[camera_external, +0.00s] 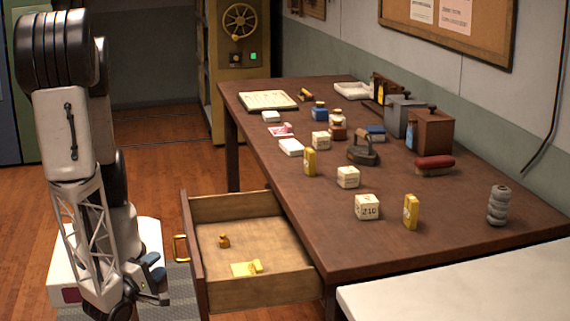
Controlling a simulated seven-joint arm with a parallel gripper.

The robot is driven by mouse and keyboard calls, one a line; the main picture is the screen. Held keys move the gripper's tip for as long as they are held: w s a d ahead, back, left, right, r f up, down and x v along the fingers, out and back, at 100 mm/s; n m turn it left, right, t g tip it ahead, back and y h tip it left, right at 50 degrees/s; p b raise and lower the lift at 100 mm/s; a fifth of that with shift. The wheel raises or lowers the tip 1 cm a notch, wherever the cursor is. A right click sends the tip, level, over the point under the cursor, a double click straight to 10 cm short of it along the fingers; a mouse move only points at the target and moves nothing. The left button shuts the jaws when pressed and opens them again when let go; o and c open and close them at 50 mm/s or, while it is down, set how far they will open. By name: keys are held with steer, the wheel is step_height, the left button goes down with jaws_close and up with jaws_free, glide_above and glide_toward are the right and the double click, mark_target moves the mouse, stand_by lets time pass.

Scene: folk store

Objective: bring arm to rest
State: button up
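My arm is at the left of the view, folded and hanging beside the table, clear of the open drawer. My gripper (152,281) seems to be at the low end of the arm, left of the drawer. It is small and partly hidden by the arm links, so I cannot tell whether its fingers are open or shut. I see no object held there.
A brown table (290,220) carries dice-like blocks (367,207), yellow blocks (411,211), an iron (363,149), a red brush (434,165) and boxes (431,132). An open drawer (271,287) holds small yellow things. A pale surface (470,290) is at front right.

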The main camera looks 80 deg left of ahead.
steer(key=s+d+r+n+g+y, duration=0.2)
steer(key=s+d+r+n+g, duration=0.3)
steer(key=n+g, duration=0.75)
steer(key=w+a+r+n+g+h, duration=0.25)
steer(key=w+r+n+h, duration=0.25)
steer(key=w+r+n, duration=0.35)
steer(key=w+a+r+n+g+h, duration=0.2)
steer(key=w+r+n+g+h, duration=0.1)
steer(key=w+r+n+h, duration=0.5)
steer(key=w+a+r+n+t+h, duration=0.1)
steer(key=w+a+r+n+t, duration=0.1)
steer(key=a+r+n, duration=0.5)
steer(key=w+a+r+n+t+h, duration=0.2)
steer(key=a+r+n+t, duration=0.3)
steer(key=a+r, duration=0.5)
steer(key=shift+w+a+r+n, duration=0.25)
steer(key=shift+w+n, duration=0.25)
steer(key=shift+n, duration=0.6)
